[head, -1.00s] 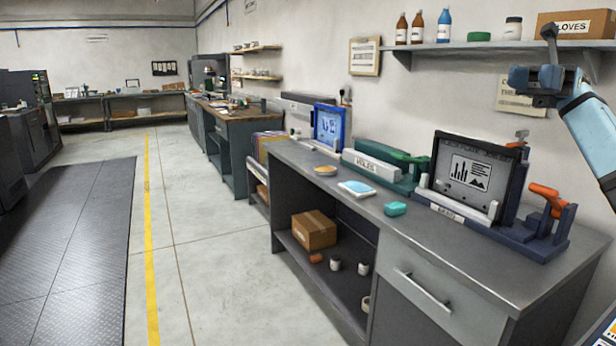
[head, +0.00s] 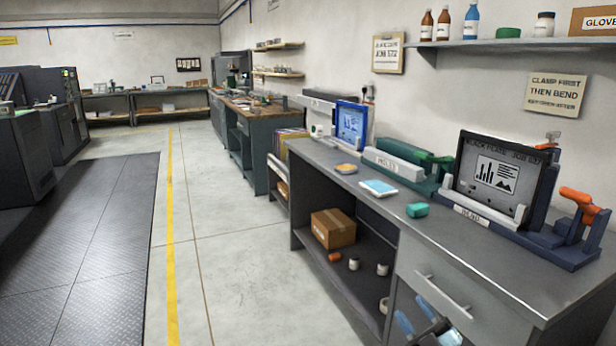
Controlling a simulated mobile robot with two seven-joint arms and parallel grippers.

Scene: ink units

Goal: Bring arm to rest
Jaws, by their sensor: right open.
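My right gripper (head: 415,316) shows at the bottom edge of the head view, low in front of the grey workbench's drawer front (head: 440,285). Its two light-blue fingers are spread apart with nothing between them. It hangs below the level of the bench top (head: 460,243) and appears clear of the bench. Most of my right arm is out of the picture. My left gripper is not in view.
A carton (head: 333,228) sits on the lower shelf. The floor (head: 225,220) at left is clear.

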